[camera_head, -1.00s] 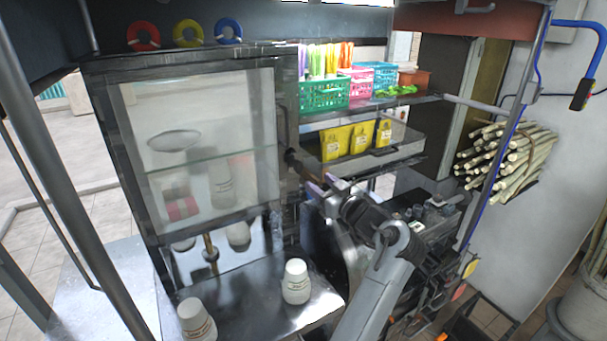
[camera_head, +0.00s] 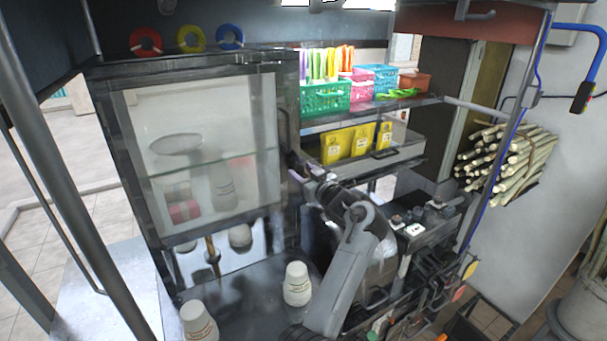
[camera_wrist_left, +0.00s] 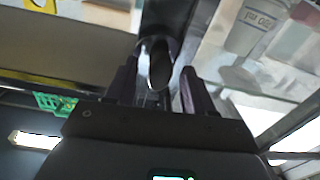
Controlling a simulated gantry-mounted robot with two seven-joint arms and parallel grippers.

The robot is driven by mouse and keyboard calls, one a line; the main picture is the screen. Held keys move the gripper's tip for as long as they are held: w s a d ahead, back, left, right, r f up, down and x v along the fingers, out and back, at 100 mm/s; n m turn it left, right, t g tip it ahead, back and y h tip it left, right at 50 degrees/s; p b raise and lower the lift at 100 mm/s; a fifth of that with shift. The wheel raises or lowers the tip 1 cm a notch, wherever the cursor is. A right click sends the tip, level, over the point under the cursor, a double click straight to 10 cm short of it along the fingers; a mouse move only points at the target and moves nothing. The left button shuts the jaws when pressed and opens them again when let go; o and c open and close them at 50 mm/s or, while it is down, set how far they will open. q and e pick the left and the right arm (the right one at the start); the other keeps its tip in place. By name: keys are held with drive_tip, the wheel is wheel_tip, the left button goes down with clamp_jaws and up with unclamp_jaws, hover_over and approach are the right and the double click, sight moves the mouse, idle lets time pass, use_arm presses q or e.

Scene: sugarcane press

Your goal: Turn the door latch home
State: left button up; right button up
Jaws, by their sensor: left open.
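The glass cabinet door (camera_head: 132,150) has a dark frame and looks shut. Its dark latch is at the right edge, mostly hidden by my gripper in the head view. In the left wrist view the rounded dark latch knob (camera_wrist_left: 160,65) stands between my fingers, with the metal frame behind it. My left gripper (camera_head: 298,163) is at the right edge of the door; it also shows in the wrist view (camera_wrist_left: 158,85). It is open, with a finger on each side of the knob. I cannot tell whether either finger touches it. My right gripper is not in view.
White cups (camera_head: 297,284) stand on the metal counter below the door. To the right, a shelf holds yellow packets (camera_head: 338,145), with a green basket (camera_head: 325,98) above. Dark machinery (camera_head: 420,235) lies right of my arm. A grey post (camera_head: 75,165) crosses the left side.

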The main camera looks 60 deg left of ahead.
use_arm(q)
drive_tip(key=shift+c, duration=0.2)
clamp_jaws()
